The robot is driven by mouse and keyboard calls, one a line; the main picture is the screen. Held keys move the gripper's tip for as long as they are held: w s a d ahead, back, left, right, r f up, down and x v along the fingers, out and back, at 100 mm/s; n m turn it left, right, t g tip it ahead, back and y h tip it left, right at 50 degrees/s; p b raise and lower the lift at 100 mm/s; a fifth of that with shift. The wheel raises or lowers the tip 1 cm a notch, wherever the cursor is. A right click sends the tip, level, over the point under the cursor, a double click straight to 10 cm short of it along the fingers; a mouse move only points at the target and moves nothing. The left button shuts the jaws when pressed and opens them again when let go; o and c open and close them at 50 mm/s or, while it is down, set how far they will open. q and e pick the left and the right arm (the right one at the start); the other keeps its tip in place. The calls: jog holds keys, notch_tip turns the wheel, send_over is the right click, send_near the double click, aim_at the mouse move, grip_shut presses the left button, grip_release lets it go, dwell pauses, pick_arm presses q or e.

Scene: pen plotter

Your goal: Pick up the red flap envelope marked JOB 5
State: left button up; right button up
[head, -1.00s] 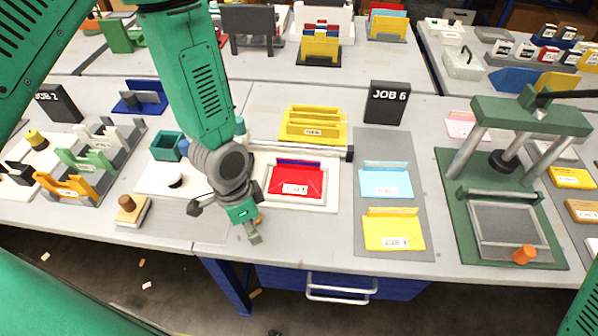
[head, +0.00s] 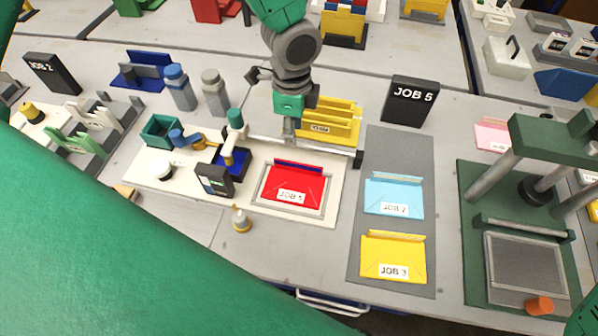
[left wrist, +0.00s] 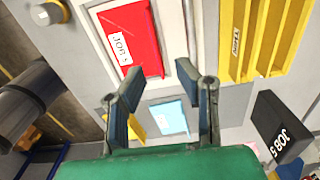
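The red flap envelope (head: 295,184) lies flat in a grey frame on a white board, left of the middle mat in the head view. My right gripper is out of view.
A black JOB 5 sign (head: 410,101) stands behind the grey mat (head: 391,155), which holds blue (head: 393,197) and yellow (head: 393,258) envelopes. A yellow holder (head: 335,127) is close to my left gripper. A green press (head: 490,180) stands at right.

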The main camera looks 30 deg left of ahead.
pick_arm(q)
send_over(297, 171)
jog(key=f, duration=0.6)
jog(key=shift+w+a+f, duration=0.15)
jog(key=shift+w+a, duration=0.15)
jog(key=shift+a, duration=0.1)
jog(key=f, duration=0.4)
jog(key=shift+s+d+f, duration=0.1)
jog(key=shift+s+d, duration=0.3)
jog(key=shift+w+f, duration=0.1)
jog(key=shift+f, duration=0.4)
grip_shut()
